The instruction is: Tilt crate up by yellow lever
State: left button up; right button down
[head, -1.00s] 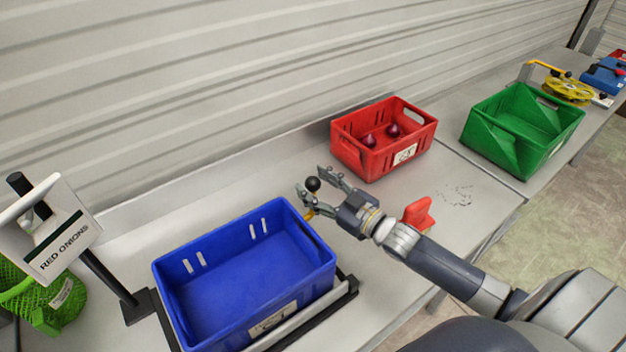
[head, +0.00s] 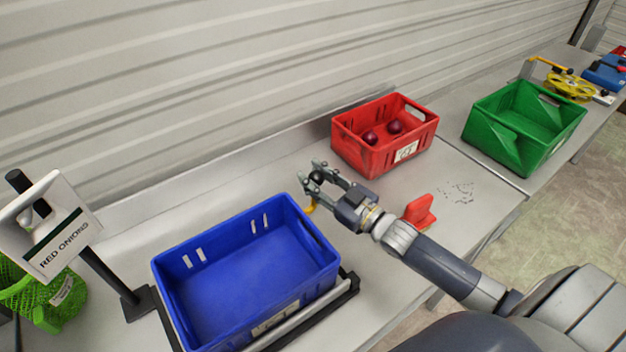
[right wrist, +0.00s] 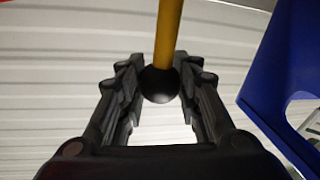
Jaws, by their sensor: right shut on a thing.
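The blue crate (head: 245,265) sits in a black frame (head: 345,290) on the bench, its open top facing up. The yellow lever (head: 310,207) stands just right of the crate, mostly hidden behind my gripper in the head view. In the right wrist view its yellow shaft (right wrist: 168,32) ends in a black ball knob (right wrist: 160,85) between the fingers. My right gripper (head: 318,176) is shut on that knob, beside the crate's right back corner. The crate's blue wall (right wrist: 280,90) shows on the right of the wrist view. My left gripper is not in view.
A red crate (head: 352,155) with dark red onions stands behind my right gripper. A red piece (head: 419,211) is close beside my right forearm. A green crate (head: 520,155) stands farther right. A "RED ONIONS" sign (head: 60,240) and green net (head: 65,305) are at left.

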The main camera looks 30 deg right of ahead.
jog(key=s+r+t+y+b, duration=0.1)
jog(key=s+r+t, duration=0.1)
jog(key=s+r, duration=0.2)
jog(key=shift+s+d+r+n+t, duration=0.3)
jog(key=shift+d+r+n+t, duration=0.1)
jog(key=shift+r, duration=0.3)
jog(key=c, duration=1.2)
grip_release()
jog(key=shift+s, duration=0.1)
jog(key=shift+o, duration=0.2)
jog(key=shift+s+r, duration=0.1)
jog(key=shift+s, duration=0.1)
jog(key=shift+w, duration=0.1)
